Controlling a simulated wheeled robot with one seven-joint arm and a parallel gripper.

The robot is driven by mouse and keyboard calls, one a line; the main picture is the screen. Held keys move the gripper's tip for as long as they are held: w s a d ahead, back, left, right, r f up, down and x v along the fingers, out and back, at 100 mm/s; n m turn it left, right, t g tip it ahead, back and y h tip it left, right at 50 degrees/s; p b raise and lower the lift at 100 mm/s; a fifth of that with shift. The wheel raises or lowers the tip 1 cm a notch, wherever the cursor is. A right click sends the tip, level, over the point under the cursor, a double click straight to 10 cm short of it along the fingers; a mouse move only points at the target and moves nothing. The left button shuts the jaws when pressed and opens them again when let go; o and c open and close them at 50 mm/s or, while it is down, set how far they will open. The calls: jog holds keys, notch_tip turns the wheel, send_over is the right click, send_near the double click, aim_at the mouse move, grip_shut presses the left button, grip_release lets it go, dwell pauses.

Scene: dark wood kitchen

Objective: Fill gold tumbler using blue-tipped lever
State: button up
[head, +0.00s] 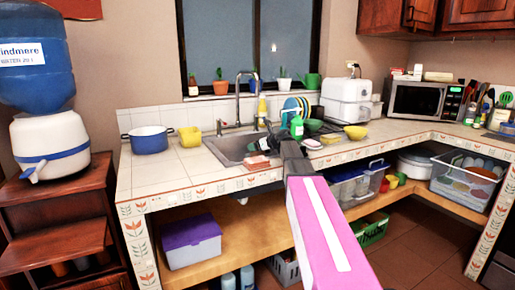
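A water dispenser (50,140) with a large blue bottle on top stands on a dark wood cabinet at the left. My pink arm reaches forward from the bottom centre. My gripper (272,130) is small and dark at its far end, over the sink area. I cannot see its fingers clearly.
The sink (238,148) with its tall faucet is at the middle of the counter. A blue pot (150,139), dish rack with plates (296,108), white appliance (346,99) and microwave (425,99) line the counter. The counter's left front is clear. A purple-lidded box (191,242) sits below.

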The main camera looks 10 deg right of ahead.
jog(key=shift+f, duration=0.45)
jog(key=o, duration=1.4)
